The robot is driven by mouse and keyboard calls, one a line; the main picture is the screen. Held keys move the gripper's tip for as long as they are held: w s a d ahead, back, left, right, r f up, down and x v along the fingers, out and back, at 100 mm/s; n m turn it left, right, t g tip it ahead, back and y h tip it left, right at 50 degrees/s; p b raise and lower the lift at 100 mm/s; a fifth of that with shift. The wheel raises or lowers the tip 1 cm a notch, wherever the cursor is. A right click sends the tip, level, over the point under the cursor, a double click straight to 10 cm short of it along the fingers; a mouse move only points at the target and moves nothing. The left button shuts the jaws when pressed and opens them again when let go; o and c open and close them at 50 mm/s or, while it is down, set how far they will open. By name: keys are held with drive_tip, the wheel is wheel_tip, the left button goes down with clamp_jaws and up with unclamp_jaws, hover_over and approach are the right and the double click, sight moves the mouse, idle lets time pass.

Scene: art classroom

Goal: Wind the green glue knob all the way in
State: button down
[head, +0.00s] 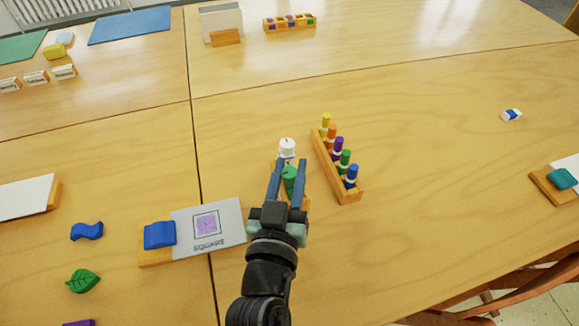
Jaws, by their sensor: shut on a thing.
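The green glue knob (289,175) shows between the two fingers of my gripper (287,172), near the middle of the head view. My gripper is shut on the knob. A white glue bottle (287,148) stands just beyond the fingertips. An orange wooden holder shows in part around the knob; the fingers hide much of it. I cannot tell from this view how far in the knob is.
A wooden rack (345,189) with several coloured pegs stands close on the right. A grey card (222,225) and a blue block (159,234) lie at left. An eraser (511,115) lies far right. The table between rack and eraser is clear.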

drive_tip(key=c, duration=0.9)
unclamp_jaws()
drive_tip(key=shift+o, duration=0.2)
drive_tip(key=s+a+b, duration=0.1)
drive_tip(key=s+b, duration=0.2)
drive_tip(key=s, duration=0.9)
drive_tip(key=shift+s+a+r, duration=0.3)
drive_tip(key=shift+s, duration=0.1)
